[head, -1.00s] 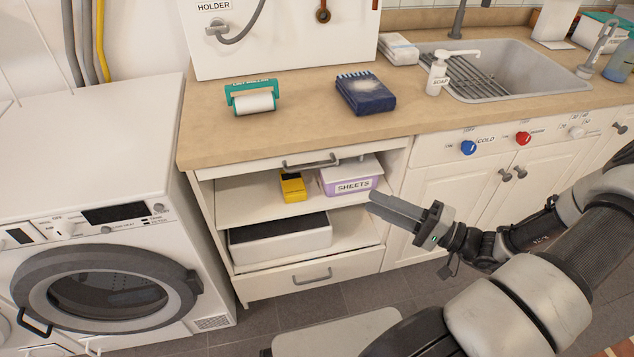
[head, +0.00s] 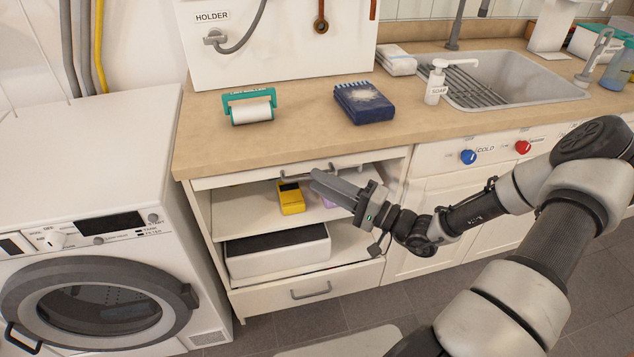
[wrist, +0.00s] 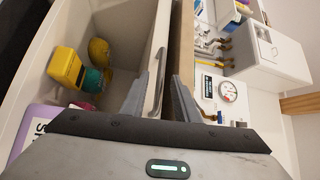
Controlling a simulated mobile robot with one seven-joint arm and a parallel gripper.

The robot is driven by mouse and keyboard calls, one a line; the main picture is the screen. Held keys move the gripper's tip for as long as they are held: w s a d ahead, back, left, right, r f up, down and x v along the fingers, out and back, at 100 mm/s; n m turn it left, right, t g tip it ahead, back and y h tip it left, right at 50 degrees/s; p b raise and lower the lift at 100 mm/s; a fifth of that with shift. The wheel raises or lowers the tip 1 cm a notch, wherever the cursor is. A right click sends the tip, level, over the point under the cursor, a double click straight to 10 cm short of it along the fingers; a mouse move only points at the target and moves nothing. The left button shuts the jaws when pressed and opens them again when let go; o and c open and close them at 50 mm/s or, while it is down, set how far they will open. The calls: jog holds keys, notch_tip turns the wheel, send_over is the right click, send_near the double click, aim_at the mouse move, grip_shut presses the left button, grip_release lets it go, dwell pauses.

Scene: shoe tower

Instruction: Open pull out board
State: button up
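The pull-out board has a thin white front (head: 236,181) just under the countertop, with a grey bar handle (head: 292,177). It sits flush under the counter edge, as far as I can see. My gripper (head: 314,180) is at the right part of this handle in the head view and hides some of it. In the wrist view the fingers of my gripper (wrist: 160,88) are apart, and the handle (wrist: 155,85) shows between them, nearer the left finger. The board front (wrist: 160,35) runs away above it. Whether a finger touches the handle I cannot tell.
Below is an open shelf with a yellow box (head: 291,198) and a purple box (head: 330,202), mostly behind my gripper. A white drawer (head: 305,288) is at the bottom. A washing machine (head: 95,240) stands left. The countertop (head: 290,135) holds a roller (head: 250,108) and a blue packet (head: 364,103).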

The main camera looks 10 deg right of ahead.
jog(key=shift+x, duration=0.9)
jog(key=shift+c, duration=0.4)
grip_shut()
jog(key=shift+s+d, duration=0.1)
